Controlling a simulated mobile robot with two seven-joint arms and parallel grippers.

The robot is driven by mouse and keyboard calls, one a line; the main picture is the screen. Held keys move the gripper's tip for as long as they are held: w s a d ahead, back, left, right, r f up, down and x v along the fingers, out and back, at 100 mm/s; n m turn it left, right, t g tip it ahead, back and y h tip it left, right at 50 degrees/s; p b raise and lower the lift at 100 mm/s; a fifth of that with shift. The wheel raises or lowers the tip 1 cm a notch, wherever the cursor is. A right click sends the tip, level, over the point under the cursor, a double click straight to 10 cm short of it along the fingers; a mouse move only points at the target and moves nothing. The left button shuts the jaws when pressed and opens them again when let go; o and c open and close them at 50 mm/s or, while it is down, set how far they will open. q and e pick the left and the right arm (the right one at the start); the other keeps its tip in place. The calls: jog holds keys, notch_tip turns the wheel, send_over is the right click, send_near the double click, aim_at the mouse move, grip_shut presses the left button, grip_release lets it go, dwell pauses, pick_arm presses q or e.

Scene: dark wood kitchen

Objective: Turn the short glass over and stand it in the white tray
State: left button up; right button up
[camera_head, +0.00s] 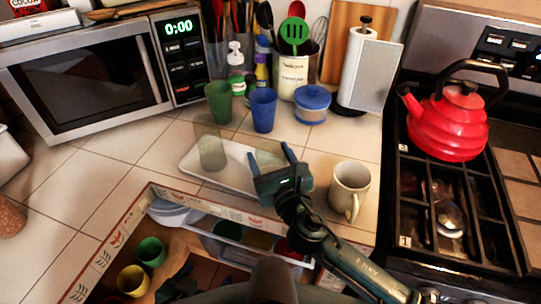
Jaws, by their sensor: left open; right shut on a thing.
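A see-through short glass (211,152) shows over the left part of the white tray (187,164); its outline is faint, and I cannot tell which end is up. My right gripper (270,156) is over the right part of the tray, its fingers apart and pointing away from me. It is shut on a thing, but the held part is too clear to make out. My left gripper (180,276) is low at the left, a dark shape over the open drawer, open and partly hard to see.
A beige mug (349,188) stands right of the tray. A red kettle (448,122) sits on the stove. The counter left of the tray is clear.

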pick_arm(q)
jog(key=shift+f, duration=0.3)
pick_arm(e)
jog(key=shift+f, duration=0.35)
jog(key=o, duration=1.3)
pick_arm(q)
jog(key=shift+d, duration=0.1)
pick_arm(e)
jog(key=shift+s+d+f, duration=0.1)
jog(key=shift+s, duration=0.25)
jog(key=b+v, duration=0.1)
jog(key=v, duration=1)
jog(key=shift+s, duration=0.3)
pick_arm(q)
jog(key=shift+w+d+r+h+b, duration=0.1)
jog(key=shift+d+r+h+b, duration=0.2)
jog(key=shift+d+r, duration=0.05)
pick_arm(e)
jog(key=shift+s+d, duration=0.2)
jog(key=shift+s, duration=0.25)
